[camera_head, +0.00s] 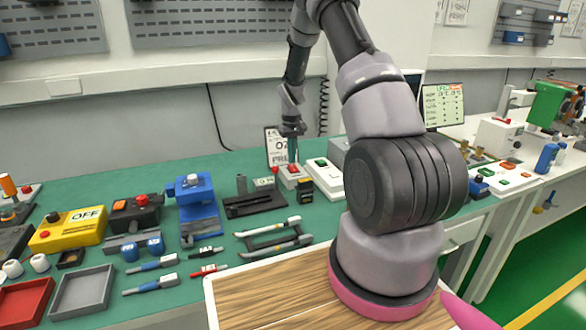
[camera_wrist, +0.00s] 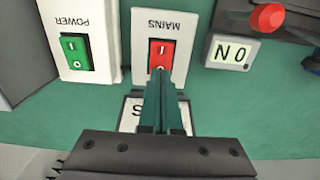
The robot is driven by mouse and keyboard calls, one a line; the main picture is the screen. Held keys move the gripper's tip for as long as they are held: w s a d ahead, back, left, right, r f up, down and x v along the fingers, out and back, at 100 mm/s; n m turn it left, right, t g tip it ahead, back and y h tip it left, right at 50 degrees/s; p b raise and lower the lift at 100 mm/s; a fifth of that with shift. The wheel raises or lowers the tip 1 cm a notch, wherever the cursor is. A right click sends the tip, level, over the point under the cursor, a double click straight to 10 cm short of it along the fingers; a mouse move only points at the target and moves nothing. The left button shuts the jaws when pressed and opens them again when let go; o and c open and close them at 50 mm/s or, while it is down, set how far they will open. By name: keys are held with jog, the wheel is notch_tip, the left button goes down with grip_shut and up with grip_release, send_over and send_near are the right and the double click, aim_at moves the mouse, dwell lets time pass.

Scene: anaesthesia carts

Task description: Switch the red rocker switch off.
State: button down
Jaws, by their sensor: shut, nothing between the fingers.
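The red rocker switch (camera_wrist: 161,54) sits in a white housing labelled MAINS, which appears upside down in the wrist view. In the head view the red rocker (camera_head: 293,169) is at the middle of the green bench. My gripper (camera_wrist: 161,88) is shut and empty, pointing down at the rocker. Its fingertips overlap the rocker's lower end in the wrist view and hide part of it; I cannot tell whether they touch. In the head view my gripper (camera_head: 293,160) is just above the switch.
A green rocker switch (camera_wrist: 75,54) labelled POWER stands close beside the MAINS housing. On the other side are a small ON plate (camera_wrist: 231,52) and a red knob (camera_wrist: 267,17). A printed sign (camera_head: 276,145) stands behind. Tools and a yellow OFF box (camera_head: 68,230) lie left.

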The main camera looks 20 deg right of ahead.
aim_at(292, 165)
jog(key=shift+f, duration=0.7)
dwell(0.3)
jog(key=shift+r, duration=3.55)
